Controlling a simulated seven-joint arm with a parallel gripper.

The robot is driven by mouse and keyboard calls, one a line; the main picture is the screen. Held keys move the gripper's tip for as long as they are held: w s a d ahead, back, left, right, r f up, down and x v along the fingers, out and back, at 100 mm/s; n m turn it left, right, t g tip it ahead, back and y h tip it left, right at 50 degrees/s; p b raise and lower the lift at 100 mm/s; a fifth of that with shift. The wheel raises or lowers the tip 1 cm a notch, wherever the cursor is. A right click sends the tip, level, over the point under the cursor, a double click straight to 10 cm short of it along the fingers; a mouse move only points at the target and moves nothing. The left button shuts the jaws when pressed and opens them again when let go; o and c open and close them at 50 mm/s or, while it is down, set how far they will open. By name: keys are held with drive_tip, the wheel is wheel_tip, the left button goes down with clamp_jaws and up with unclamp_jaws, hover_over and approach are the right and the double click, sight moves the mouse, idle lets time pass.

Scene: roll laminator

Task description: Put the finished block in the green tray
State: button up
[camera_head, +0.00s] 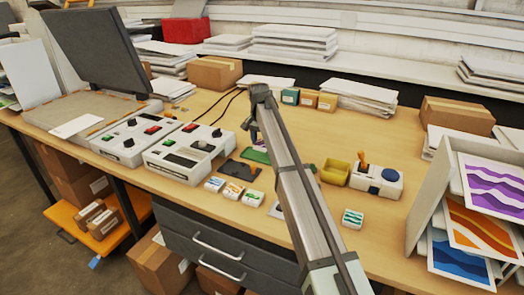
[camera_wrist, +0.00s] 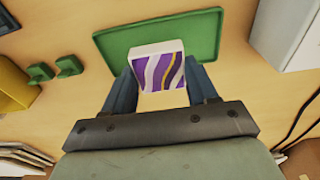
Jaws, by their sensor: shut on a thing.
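A white block with a purple, white and yellow wavy top (camera_wrist: 159,69) is between the two blue fingers of my gripper (camera_wrist: 163,86) in the wrist view. My gripper is shut on it. The flat green tray (camera_wrist: 113,43) lies on the table beyond the block, and the block overlaps its near edge in the picture. The height of the block over the tray cannot be told. In the head view the green tray (camera_head: 254,155) is partly hidden behind my arm, and the gripper is mostly hidden too.
Two grey control units (camera_head: 185,152) stand left of the tray. Several small patterned blocks (camera_head: 233,190) lie near the table's front edge. A yellow bin (camera_head: 335,172) and a white device with a blue button (camera_head: 377,181) stand to the right. Cables run behind the units.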

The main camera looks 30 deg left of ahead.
sight(262, 144)
drive_tip(key=shift+f, duration=2.05)
drive_tip(key=shift+f, duration=0.2)
drive_tip(key=o, duration=1.1)
drive_tip(key=shift+c, duration=0.2)
drive_tip(key=shift+r, duration=0.1)
drive_tip(key=r, duration=0.4)
drive_tip(key=s+r, duration=0.1)
drive_tip(key=r, duration=0.7)
drive_tip(key=shift+s+r, duration=0.1)
drive_tip(key=shift+s, duration=0.1)
